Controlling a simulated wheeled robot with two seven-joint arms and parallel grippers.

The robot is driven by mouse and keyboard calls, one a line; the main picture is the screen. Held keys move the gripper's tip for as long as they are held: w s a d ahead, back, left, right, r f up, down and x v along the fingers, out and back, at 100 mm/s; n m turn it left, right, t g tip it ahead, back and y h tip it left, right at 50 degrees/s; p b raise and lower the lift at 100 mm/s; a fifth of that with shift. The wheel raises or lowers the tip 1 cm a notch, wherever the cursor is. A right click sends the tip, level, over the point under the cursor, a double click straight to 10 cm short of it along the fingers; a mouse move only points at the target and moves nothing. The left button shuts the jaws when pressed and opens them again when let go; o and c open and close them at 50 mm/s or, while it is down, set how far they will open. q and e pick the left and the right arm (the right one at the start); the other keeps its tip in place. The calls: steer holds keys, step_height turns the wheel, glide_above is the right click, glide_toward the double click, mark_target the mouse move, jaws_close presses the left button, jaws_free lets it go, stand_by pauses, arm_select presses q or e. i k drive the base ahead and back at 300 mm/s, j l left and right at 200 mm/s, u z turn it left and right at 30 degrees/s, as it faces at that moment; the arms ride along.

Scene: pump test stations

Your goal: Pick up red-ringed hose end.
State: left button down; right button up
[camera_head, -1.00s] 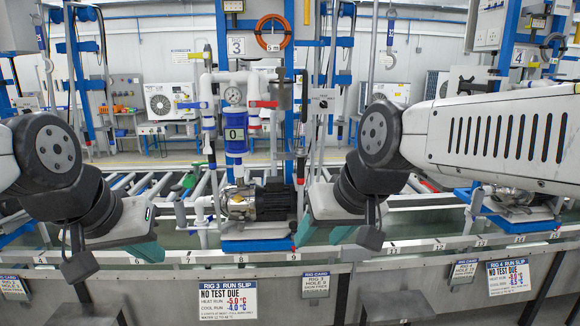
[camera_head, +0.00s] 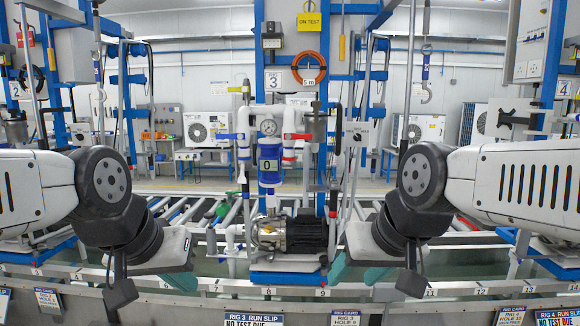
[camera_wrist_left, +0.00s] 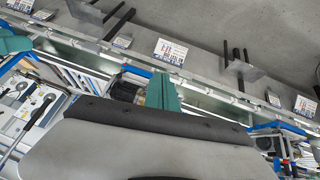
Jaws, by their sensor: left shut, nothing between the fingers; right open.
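I cannot make out a red-ringed hose end in either view. A coiled orange-red hose (camera_head: 308,67) hangs on the blue frame above rig 3, over a "5 m" tag. My left gripper (camera_head: 182,282) has teal fingers, low in front of the rig's left side, mostly hidden by my wrist; it is shut and empty. Its fingers also show in the left wrist view (camera_wrist_left: 162,93), over the bench edge. My right gripper (camera_head: 356,275) is open, with teal fingers low at the right of the pump. No hose is at either gripper.
Rig 3's pump (camera_head: 292,236) sits on a blue base (camera_head: 285,279) between my grippers. A blue filter housing (camera_head: 270,165), a gauge (camera_head: 268,127) and white pipes with red and blue valve handles stand above it. The bench's numbered front edge (camera_head: 240,292) runs across below.

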mark_target(334, 187)
steer(key=i+j+z, duration=0.25)
steer(key=z, duration=0.15)
steer(key=i+j+z, duration=0.25)
steer(key=z, duration=0.15)
steer(key=j, duration=0.1)
